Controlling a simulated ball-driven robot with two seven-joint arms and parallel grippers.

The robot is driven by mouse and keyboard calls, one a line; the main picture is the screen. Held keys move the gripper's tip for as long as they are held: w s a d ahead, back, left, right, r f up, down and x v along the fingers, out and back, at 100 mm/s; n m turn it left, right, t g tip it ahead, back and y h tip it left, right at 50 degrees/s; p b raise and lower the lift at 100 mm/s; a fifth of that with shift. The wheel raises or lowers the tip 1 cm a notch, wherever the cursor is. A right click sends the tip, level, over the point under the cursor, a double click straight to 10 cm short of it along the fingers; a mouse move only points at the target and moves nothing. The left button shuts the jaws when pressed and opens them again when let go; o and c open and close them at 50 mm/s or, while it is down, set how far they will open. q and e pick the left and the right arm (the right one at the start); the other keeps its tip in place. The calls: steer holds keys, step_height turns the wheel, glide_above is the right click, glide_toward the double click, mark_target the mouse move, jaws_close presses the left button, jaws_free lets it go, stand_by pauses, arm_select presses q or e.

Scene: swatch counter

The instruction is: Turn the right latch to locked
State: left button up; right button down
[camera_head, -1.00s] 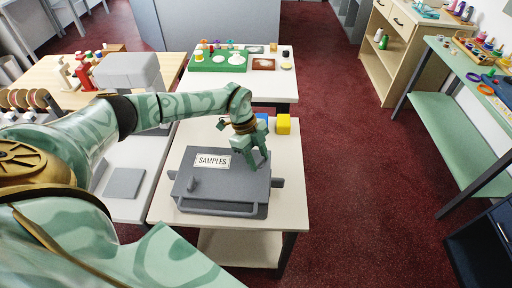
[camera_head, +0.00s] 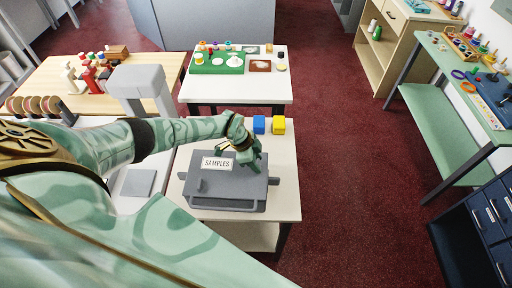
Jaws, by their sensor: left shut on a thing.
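A grey case (camera_head: 228,190) labelled SAMPLES lies closed on a pale table. Its left latch (camera_head: 201,185) is a small grey knob standing up from the lid. My left gripper (camera_head: 254,168) is over the right part of the lid, beside the label, with its fingers pointing down. It is shut on the right latch, which its fingers largely hide. I cannot tell which way that latch is turned. My right gripper is not in view.
A green tray (camera_head: 217,69) sits on a further table. Red floor (camera_head: 345,180) is open to the right. A green bench (camera_head: 440,130) stands beyond it.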

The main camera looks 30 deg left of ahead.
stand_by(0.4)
arm_select(q)
steer(key=o, duration=1)
steer(key=p+v, duration=0.3)
steer(key=v, duration=1.3)
steer(key=shift+r, duration=0.2)
